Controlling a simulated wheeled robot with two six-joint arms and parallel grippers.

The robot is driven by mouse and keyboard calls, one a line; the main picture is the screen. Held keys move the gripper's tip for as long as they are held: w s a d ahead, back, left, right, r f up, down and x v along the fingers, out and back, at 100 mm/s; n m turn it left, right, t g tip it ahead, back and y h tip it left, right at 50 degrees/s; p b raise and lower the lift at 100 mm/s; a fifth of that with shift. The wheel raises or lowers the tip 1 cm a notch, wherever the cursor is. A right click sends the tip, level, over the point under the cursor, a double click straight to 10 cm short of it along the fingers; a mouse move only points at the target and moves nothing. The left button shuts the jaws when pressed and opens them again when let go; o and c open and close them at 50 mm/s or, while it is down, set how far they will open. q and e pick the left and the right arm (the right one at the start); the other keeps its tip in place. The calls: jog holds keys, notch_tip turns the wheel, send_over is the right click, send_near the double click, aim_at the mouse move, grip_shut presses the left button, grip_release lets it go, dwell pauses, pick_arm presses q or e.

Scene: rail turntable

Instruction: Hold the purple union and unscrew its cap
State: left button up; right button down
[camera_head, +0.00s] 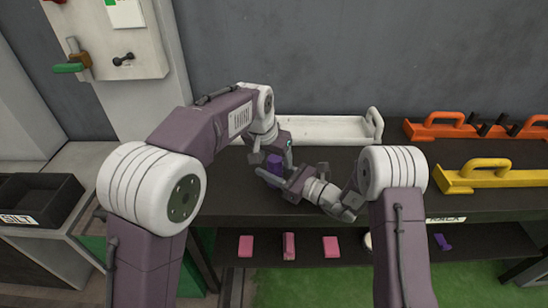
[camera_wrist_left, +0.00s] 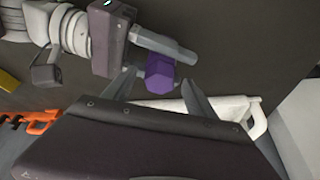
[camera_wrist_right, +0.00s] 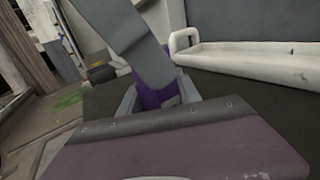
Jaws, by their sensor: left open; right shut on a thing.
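The purple union (camera_head: 275,162) is held above the dark bench, in front of the white tray. My right gripper (camera_head: 272,177) is shut on it. In the left wrist view a six-sided end of the purple union (camera_wrist_left: 160,71) sticks out from the right gripper's fingers. I cannot tell the cap from the body. My left gripper (camera_wrist_left: 160,92) is open, with its fingers apart on either side of the union's end, and I see no clear contact. In the right wrist view the purple union (camera_wrist_right: 157,97) is partly hidden behind a grey finger of the left gripper.
A white tray (camera_head: 322,137) lies behind the grippers. Orange (camera_head: 440,132) and yellow (camera_head: 480,188) handled tools lie to the right. Several pink blocks (camera_head: 246,246) and a small purple piece (camera_head: 442,241) sit on the lower shelf. A black bin (camera_head: 40,195) stands left.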

pick_arm(q)
jog(key=m+h, duration=0.1)
jog(key=m, duration=0.2)
jog(key=shift+w+a+m+g, duration=0.1)
jog(key=shift+m+g, duration=0.2)
jog(key=shift+g, duration=0.1)
jog(key=m+g+h, duration=0.1)
jog(key=m, duration=0.3)
grip_shut()
jog(key=n+t+y, duration=0.1)
jog(key=n, duration=0.4)
jog(key=shift+n, duration=0.4)
